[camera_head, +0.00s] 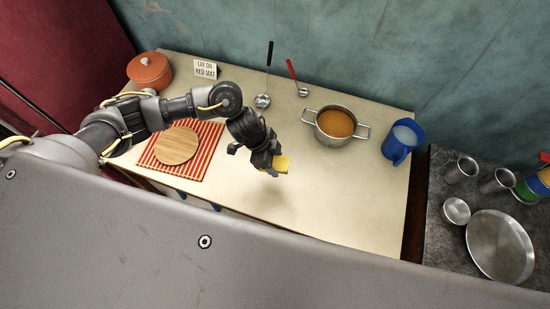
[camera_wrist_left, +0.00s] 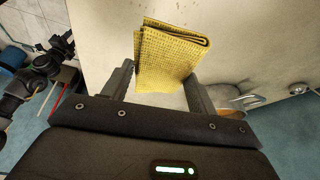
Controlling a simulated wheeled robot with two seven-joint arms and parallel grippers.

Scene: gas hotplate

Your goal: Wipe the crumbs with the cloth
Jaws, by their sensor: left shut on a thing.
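A folded yellow cloth (camera_head: 282,163) is held by my left gripper (camera_head: 272,168) over the cream counter (camera_head: 330,195). In the left wrist view the cloth (camera_wrist_left: 170,58) sits between the two fingers of the left gripper (camera_wrist_left: 160,88), and the gripper is shut on it. The cloth appears to be above the counter surface, with a soft shadow on the counter below. Small dark crumbs (camera_wrist_left: 152,14) show on the counter at the top of the left wrist view, beyond the cloth. I cannot make out crumbs in the head view. My right gripper is not in view.
A steel pot (camera_head: 336,126) with orange-brown contents stands at the back right, beside a blue jug (camera_head: 402,140). Two ladles (camera_head: 263,100) (camera_head: 303,92) lie at the back. A round board (camera_head: 177,146) rests on a red striped mat (camera_head: 212,138). An orange lidded pot (camera_head: 149,71) stands back left.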

